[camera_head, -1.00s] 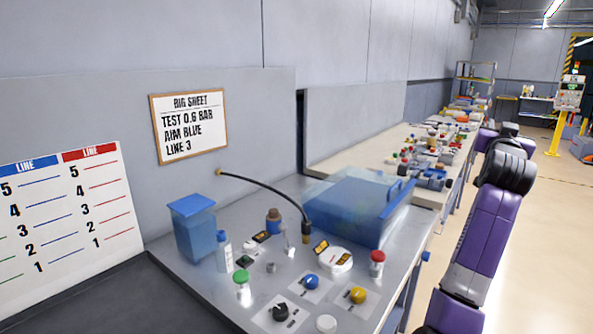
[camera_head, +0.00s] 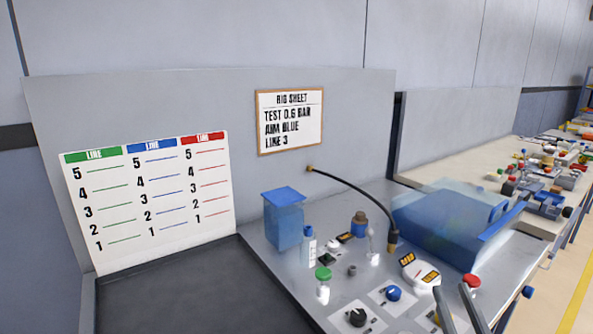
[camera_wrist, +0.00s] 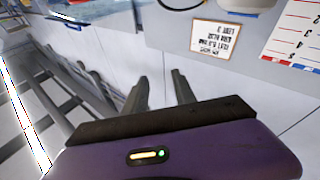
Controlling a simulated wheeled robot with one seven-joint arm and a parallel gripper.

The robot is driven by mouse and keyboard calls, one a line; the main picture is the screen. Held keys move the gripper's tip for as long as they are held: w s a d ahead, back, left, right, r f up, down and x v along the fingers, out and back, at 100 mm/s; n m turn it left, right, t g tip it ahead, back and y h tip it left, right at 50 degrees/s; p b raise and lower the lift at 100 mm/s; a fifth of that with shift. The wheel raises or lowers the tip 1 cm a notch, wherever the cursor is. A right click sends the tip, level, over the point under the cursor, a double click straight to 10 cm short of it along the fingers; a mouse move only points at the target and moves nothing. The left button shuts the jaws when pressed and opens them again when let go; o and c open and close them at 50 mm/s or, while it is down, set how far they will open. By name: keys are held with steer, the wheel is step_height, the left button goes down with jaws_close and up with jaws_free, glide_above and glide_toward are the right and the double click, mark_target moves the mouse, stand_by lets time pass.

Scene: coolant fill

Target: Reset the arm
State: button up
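My gripper (camera_head: 450,289) shows at the bottom right of the head view, in front of the bench's lower right part. Its two dark fingers stand apart with nothing between them. In the wrist view the gripper (camera_wrist: 159,76) is also open and empty, with the pale wall behind it. The purple wrist housing fills the bottom of that view. Most of my arm is outside the head view.
The metal bench (camera_head: 292,297) holds a blue bin (camera_head: 284,222), a blue covered box (camera_head: 440,218), a hose (camera_head: 352,187), knobs and bottles. A rig sheet (camera_head: 290,122) and line chart (camera_head: 150,200) are above. The dark surface (camera_head: 180,290) at left is clear.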

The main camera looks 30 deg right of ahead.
steer(key=s+a+f+n+g+y, duration=0.1)
steer(key=s+a+f+y, duration=0.4)
steer(key=s+a, duration=0.5)
steer(key=s+a+f+n+g+y, duration=0.2)
steer(key=s+a+f+y, duration=0.4)
steer(key=s+a, duration=0.4)
steer(key=a+f+n, duration=0.1)
steer(key=a, duration=0.4)
steer(key=shift+a+f+n, duration=0.3)
steer(key=shift+a+f, duration=0.05)
steer(key=shift+a, duration=0.05)
stand_by(0.4)
